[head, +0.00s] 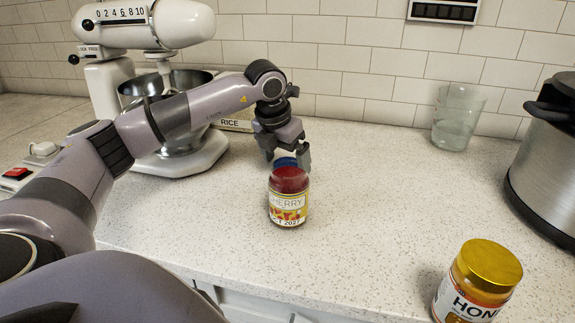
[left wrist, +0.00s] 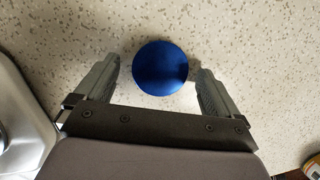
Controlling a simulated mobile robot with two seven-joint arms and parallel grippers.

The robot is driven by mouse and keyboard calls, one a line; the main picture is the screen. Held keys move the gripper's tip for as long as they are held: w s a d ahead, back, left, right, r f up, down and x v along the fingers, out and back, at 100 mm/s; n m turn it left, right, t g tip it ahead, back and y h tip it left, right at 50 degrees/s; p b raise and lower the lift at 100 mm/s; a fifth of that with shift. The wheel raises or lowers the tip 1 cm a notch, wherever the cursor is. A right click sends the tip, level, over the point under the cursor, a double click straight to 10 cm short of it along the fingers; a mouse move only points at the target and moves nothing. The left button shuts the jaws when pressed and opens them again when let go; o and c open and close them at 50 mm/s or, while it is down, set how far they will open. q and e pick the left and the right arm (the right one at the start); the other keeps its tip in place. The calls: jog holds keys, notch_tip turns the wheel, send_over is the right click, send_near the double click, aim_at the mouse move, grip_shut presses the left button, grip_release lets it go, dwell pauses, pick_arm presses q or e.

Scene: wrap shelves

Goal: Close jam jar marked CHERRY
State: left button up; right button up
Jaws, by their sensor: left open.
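The jam jar marked CHERRY (head: 288,205) stands upright on the counter near the middle of the head view, with red jam inside. A blue lid (head: 285,162) shows at its top, and as a full round disc in the left wrist view (left wrist: 160,68). I cannot tell whether the lid is seated on the jar. My left gripper (head: 287,160) points down over the jar, its open fingers on either side of the lid. In the wrist view both fingers (left wrist: 160,80) stand apart from the lid. The jar body is hidden there. My right gripper is not in view.
A stand mixer (head: 178,160) stands at the left, with a RICE container (head: 236,122) behind my arm. The counter between is clear.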

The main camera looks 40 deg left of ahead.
pick_arm(q)
jog(key=c, duration=1)
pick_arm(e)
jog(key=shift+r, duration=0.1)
pick_arm(q)
jog(key=shift+r, duration=0.15)
notch_tip(320, 180, up, 20)
jog(key=shift+f+p, duration=0.1)
jog(key=shift+p, duration=1.15)
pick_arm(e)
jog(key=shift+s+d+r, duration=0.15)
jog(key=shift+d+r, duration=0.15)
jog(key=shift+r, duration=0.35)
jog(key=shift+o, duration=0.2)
